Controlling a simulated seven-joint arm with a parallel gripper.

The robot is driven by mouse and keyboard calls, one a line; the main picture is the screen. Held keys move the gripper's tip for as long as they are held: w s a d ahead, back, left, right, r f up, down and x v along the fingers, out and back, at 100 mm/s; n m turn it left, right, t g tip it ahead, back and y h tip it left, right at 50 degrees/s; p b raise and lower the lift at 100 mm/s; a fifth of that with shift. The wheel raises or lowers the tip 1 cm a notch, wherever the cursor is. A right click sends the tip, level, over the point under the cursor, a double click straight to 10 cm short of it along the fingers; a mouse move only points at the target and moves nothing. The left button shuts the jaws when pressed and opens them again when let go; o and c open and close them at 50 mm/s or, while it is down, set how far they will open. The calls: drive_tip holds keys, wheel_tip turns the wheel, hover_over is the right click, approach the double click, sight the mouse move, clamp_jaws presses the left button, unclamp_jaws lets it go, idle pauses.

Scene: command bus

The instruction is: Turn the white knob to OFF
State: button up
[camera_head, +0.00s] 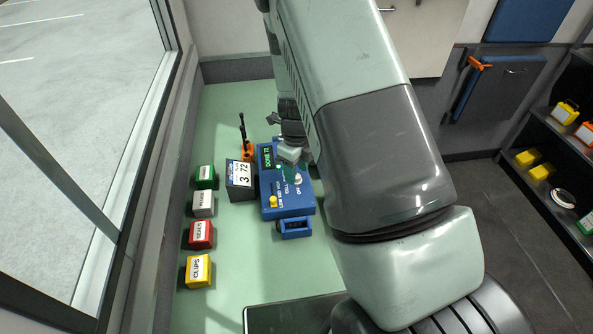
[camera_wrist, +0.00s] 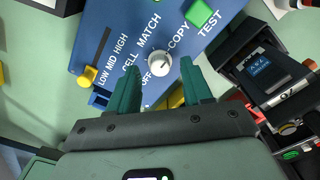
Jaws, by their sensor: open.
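The white knob (camera_wrist: 159,63) sits on a blue panel (camera_wrist: 110,30) with CELL, MATCH, COPY and OFF lettered around it; OFF is on its lower side in the wrist view. I cannot tell surely which label its pointer faces. The knob also shows in the head view (camera_head: 298,180). Nothing is between the fingers, and I see no contact with the knob. In the head view my arm partly covers the panel's right side.
A green button (camera_wrist: 199,13) marked TEST and a yellow slider (camera_wrist: 86,76) at LOW are on the panel. Several labelled boxes, including a yellow one (camera_head: 198,271), line the bench's left side.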

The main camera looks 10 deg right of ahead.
drive_tip(key=shift+f, duration=0.6)
clamp_jaws()
